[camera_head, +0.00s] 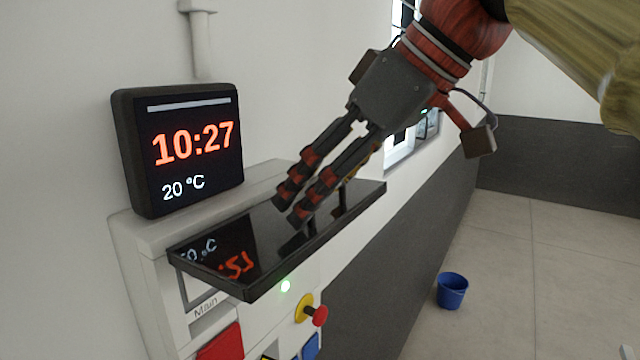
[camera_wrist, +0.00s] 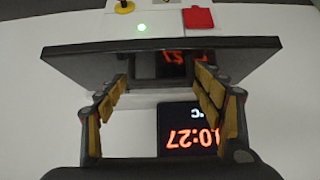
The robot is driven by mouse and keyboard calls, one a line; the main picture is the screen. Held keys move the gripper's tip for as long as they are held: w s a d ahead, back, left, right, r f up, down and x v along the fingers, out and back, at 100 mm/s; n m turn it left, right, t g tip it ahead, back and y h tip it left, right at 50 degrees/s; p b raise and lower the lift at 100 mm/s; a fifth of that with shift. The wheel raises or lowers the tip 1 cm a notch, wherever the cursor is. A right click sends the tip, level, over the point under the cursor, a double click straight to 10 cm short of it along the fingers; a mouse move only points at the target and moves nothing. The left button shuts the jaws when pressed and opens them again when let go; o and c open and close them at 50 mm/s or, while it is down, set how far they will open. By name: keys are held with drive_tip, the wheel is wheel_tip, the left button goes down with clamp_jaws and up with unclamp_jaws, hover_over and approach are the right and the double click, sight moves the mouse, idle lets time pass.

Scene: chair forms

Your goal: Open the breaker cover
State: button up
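The breaker cover (camera_head: 225,262) is a glossy black panel. It is swung up and sticks out from the front of the white breaker box (camera_head: 150,285), tilted and roughly level. In the wrist view the cover (camera_wrist: 85,62) spans the picture ahead of my fingers. My gripper (camera_head: 290,210) is over the cover's upper face, with its fingers pointing down toward it. In the wrist view my gripper (camera_wrist: 160,85) has its two fingers well apart, with nothing seen held between them. Whether the fingertips touch the cover is unclear.
A black clock display (camera_head: 190,145) stands on top of the box, close to the cover. Below the cover are a green light (camera_head: 285,286), a red knob on yellow (camera_head: 312,312) and a red block (camera_head: 222,343). A blue bucket (camera_head: 452,291) stands on the floor at right.

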drive_tip(key=shift+o, duration=0.4)
drive_tip(key=shift+s+d+r, duration=0.15)
drive_tip(key=shift+s, duration=0.1)
drive_tip(key=shift+d+r, duration=0.1)
drive_tip(key=shift+r, duration=0.2)
drive_tip(key=v, duration=1.1)
drive_tip(key=shift+s, duration=0.2)
